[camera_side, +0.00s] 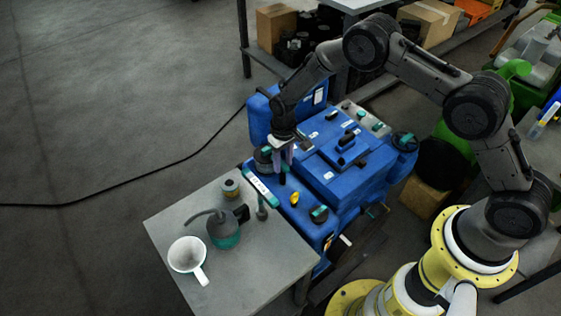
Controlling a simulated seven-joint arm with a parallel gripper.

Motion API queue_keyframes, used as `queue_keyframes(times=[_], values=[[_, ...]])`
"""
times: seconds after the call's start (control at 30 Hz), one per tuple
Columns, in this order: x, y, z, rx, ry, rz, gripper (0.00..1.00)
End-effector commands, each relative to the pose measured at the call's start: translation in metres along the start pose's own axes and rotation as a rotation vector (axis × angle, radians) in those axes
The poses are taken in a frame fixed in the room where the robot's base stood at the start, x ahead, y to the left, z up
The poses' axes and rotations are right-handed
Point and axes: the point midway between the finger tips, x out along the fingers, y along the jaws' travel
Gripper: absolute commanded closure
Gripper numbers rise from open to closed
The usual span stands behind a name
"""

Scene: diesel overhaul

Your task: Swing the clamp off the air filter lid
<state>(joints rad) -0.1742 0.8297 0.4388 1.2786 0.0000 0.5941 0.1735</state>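The blue diesel engine (345,178) stands in the middle. A dark round part with a teal band (264,158), possibly the air filter with its lid, sits at its left corner. My gripper (286,168) points down right beside this part, on its right side, with its fingers low over the engine. The fingers are small and partly merged with dark parts, so I cannot tell whether they are open or touching anything. I cannot make out the clamp; it may be hidden by my gripper.
A grey table (165,222) at front left holds a white mug (187,256), a dark and teal oil can (223,232) and a small tin (231,188). A teal-edged label strip (260,187) lies along the engine's near left edge. Cardboard boxes (276,24) stand behind. Floor at left is clear except a black cable.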

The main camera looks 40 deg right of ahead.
Motion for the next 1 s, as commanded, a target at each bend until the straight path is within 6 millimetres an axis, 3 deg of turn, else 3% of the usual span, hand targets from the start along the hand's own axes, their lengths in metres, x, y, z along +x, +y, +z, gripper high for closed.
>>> queue_keyframes(times=[0.03,0.2,0.57,0.83,1.0], values=[[0.0000,0.0000,0.0000,0.000,0.000,0.000,0.69],[-0.0001,0.0000,0.0001,0.001,0.000,0.000,1.00],[-0.0002,0.0000,0.0001,0.023,0.000,0.000,1.00],[-0.0003,0.0000,-0.0001,0.323,0.000,0.000,1.00],[-0.0002,0.0000,0.0000,0.422,-0.001,0.000,1.00]])
